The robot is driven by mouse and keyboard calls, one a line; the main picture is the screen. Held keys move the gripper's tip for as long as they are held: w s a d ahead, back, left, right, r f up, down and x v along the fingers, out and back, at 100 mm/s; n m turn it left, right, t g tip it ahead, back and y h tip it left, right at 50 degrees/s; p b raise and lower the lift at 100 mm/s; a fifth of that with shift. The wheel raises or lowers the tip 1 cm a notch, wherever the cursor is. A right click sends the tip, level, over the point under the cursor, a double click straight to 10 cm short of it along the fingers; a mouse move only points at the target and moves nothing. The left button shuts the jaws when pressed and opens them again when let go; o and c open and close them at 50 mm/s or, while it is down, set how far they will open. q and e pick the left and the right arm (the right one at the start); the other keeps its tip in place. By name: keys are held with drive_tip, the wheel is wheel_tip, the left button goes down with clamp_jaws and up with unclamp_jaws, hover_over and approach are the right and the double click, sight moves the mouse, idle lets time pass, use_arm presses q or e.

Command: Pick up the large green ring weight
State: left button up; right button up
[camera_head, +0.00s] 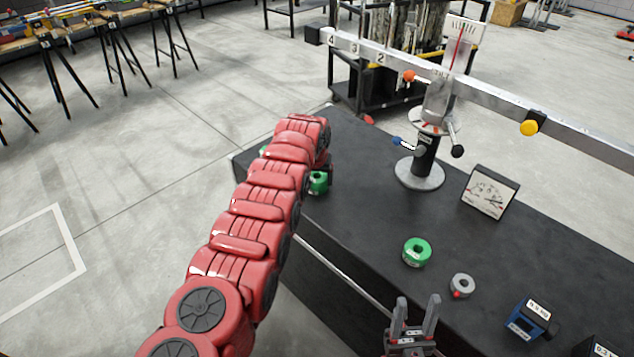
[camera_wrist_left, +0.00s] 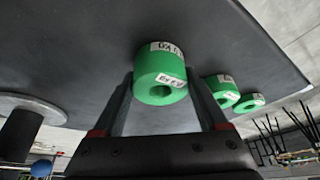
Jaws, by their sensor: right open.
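A green ring weight (camera_wrist_left: 160,75) with white labels sits between the fingertips of my left gripper (camera_wrist_left: 160,80) in the left wrist view. I cannot tell whether the fingers press on it. In the head view a green ring (camera_head: 318,184) shows beside the end of my red left arm, which hides most of that gripper. Two more green rings (camera_wrist_left: 223,91) (camera_wrist_left: 249,103) stand beside it in the left wrist view. Another green ring (camera_head: 416,250) lies apart on the black table. My right gripper (camera_head: 417,302) is open and empty at the table's near edge.
A balance scale with a long beam (camera_head: 570,125) stands on the table (camera_head: 360,200). A dial gauge (camera_head: 489,192), a small grey ring (camera_head: 461,285) and a blue weight (camera_head: 527,318) are to the right. Table space left of the lone green ring is clear.

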use_arm(q)
clamp_jaws()
drive_tip(key=shift+r, duration=0.15)
